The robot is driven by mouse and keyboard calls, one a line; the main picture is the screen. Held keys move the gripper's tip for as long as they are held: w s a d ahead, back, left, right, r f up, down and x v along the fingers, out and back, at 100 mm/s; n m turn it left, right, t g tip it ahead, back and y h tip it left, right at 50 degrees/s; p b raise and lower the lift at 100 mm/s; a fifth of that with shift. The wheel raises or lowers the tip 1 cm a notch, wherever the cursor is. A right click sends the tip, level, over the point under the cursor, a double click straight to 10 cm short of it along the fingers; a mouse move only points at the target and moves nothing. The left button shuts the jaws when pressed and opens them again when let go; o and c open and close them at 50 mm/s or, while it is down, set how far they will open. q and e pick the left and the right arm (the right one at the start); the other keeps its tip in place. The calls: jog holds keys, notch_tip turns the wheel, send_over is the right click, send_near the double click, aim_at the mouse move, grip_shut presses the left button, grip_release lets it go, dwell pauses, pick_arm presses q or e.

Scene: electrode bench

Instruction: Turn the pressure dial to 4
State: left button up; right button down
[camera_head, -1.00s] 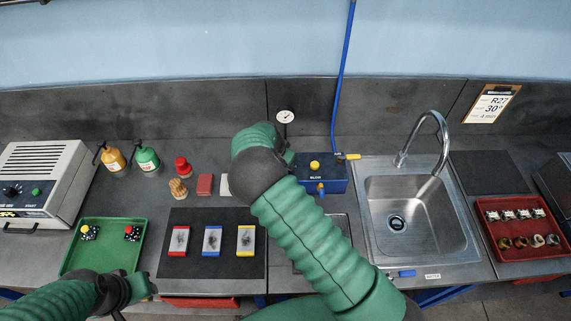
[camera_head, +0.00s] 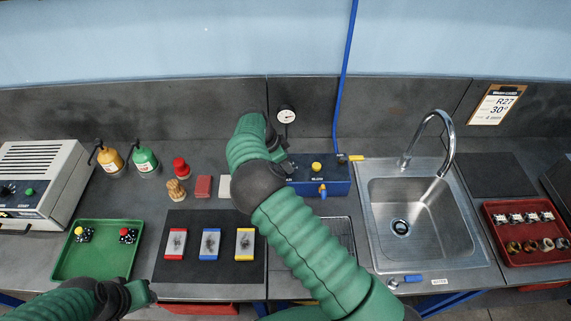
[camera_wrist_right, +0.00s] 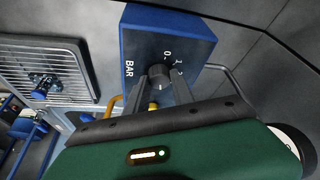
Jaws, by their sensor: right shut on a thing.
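The pressure dial (camera_wrist_right: 160,78) is a dark round knob on a face of the blue box (camera_wrist_right: 185,32), in the right wrist view. White marks, 0 and 1 among them, and the word BAR stand around it. My right gripper (camera_wrist_right: 158,86) is shut on the dial, its two fingers on either side. Fingers and knob hide some marks, so I cannot read the setting. In the head view the blue box (camera_head: 326,187) stands left of the sink; my right arm hides the dial there. My left gripper (camera_head: 140,293) is low at the left, its fingers unclear.
A round gauge (camera_head: 286,115) stands behind my right arm; its reading is too small to tell. A yellow button (camera_head: 316,167) sits on the box, and a blue hose (camera_head: 341,80) rises behind it. The sink (camera_head: 405,200) is to the right, a green tray (camera_head: 98,262) at left.

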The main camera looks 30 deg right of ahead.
jog(key=shift+a, duration=0.1)
jog(key=c, duration=1.3)
grip_release()
jog(key=shift+w, duration=0.1)
jog(key=shift+o, duration=1)
jog(key=b+v, duration=0.3)
jog(key=v, duration=1.3)
jog(key=shift+r, duration=0.3)
jog(key=shift+a+f, duration=0.1)
